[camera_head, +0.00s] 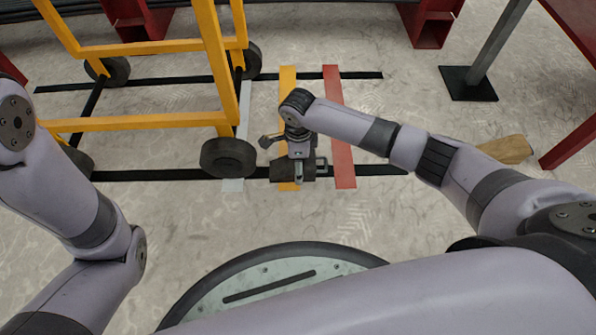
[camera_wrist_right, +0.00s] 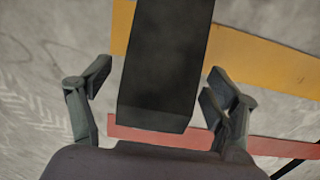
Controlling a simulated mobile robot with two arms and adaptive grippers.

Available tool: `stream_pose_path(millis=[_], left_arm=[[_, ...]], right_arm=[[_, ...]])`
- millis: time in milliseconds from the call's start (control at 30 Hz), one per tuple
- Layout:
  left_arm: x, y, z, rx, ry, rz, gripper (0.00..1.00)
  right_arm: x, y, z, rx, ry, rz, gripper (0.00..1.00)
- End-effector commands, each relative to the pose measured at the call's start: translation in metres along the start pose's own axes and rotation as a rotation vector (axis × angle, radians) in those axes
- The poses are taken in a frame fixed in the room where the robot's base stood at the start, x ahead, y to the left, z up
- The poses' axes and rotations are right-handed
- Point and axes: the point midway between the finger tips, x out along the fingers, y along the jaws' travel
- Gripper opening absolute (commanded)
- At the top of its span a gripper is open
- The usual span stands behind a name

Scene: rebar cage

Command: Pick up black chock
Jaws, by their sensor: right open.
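The black chock (camera_wrist_right: 160,75) is a long dark block. In the right wrist view it lies between the two fingers of my right gripper (camera_wrist_right: 155,88), with a visible gap on each side. The gripper is open and does not grip it. In the head view my right gripper (camera_head: 298,163) points down over the chock (camera_head: 281,172), which lies on the floor across the yellow strip and is partly hidden by the gripper. My left arm shows at the left edge, but its gripper is out of view.
A yellow wheeled cart (camera_head: 150,124) stands to the left, its near wheel (camera_head: 228,158) close to the chock. Yellow (camera_head: 287,80) and red (camera_head: 341,150) strips cross black floor lines. A wooden piece (camera_head: 507,149) lies at right, near a grey post (camera_head: 495,45).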

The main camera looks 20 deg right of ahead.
Motion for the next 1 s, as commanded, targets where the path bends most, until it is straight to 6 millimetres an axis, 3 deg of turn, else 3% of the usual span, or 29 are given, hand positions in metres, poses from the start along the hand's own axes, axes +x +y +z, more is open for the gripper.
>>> stream_pose_path(millis=[233,1000], left_arm=[[0.0002,0.0000,0.0002,0.000,-0.001,0.000,0.00],[0.0001,-0.0003,0.0006,0.001,-0.001,0.000,0.00]], right_arm=[[-0.0006,-0.0001,0.0001,0.000,-0.001,0.000,0.80],[-0.0002,0.0003,0.0001,-0.001,0.000,0.001,0.29]])
